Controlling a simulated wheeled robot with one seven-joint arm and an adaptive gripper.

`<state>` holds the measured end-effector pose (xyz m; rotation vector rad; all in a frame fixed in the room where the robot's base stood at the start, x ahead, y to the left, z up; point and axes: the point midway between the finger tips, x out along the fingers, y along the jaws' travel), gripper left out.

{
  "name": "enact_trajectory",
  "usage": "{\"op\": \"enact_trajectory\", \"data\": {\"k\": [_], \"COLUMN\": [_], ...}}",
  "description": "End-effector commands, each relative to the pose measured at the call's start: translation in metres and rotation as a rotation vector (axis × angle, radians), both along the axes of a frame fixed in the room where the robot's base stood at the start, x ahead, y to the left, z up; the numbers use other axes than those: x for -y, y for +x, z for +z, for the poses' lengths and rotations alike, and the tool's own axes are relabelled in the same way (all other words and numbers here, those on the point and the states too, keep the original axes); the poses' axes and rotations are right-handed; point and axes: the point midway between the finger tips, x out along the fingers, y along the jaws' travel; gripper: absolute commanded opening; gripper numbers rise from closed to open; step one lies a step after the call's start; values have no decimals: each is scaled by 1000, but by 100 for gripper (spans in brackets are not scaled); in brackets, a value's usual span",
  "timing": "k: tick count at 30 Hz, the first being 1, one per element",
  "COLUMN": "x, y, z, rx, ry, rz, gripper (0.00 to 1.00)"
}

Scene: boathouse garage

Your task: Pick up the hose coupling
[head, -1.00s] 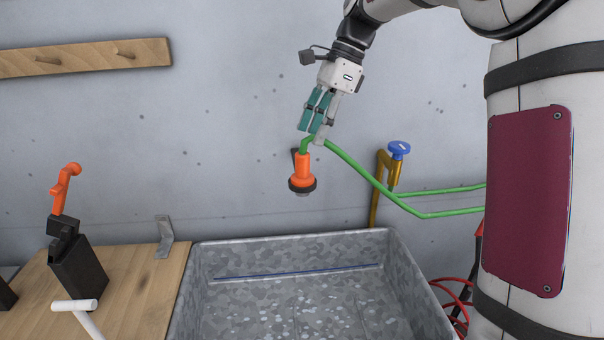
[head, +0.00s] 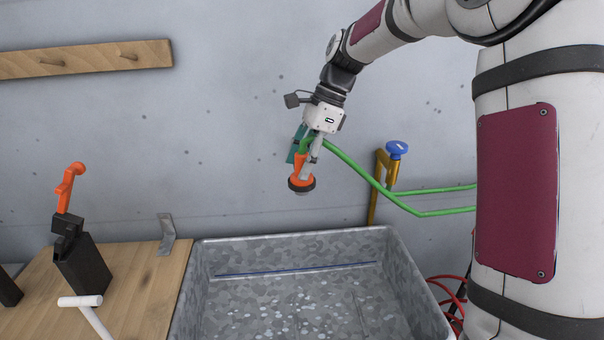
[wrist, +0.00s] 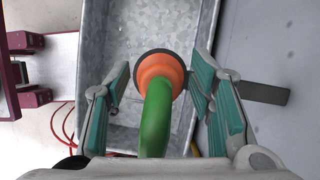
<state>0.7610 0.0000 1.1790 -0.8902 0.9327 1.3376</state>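The hose coupling (head: 301,176) is orange with a dark ring near its lower end. It hangs over the metal basin from the end of a green hose (head: 362,172). My gripper (head: 305,153) points down over it, with the fingers on either side of its upper part. In the wrist view, the coupling (wrist: 160,66) lies between the teal-padded fingers, below the green hose. A gap shows on the left; the right fingertip looks close to the coupling, and I cannot tell whether it touches. The gripper (wrist: 158,88) is open.
The galvanized basin (head: 405,285) stands below. A brass tap with a blue knob (head: 397,149) stands to the right by the wall. A wooden bench (head: 150,290) at left bears a black and orange tool (head: 82,262). A wooden peg rail (head: 90,58) is on the wall.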

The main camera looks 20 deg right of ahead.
Motion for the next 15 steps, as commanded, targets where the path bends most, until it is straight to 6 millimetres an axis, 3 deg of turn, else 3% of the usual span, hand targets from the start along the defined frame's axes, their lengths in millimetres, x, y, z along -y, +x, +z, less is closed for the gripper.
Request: {"op": "enact_trajectory", "data": {"k": [1,6,15], "x": [0,0,0], "y": [0,0,0], "z": [0,0,1], "rx": [0,0,0], "ry": [0,0,0], "rz": [0,0,0], "gripper": [36,0,0]}}
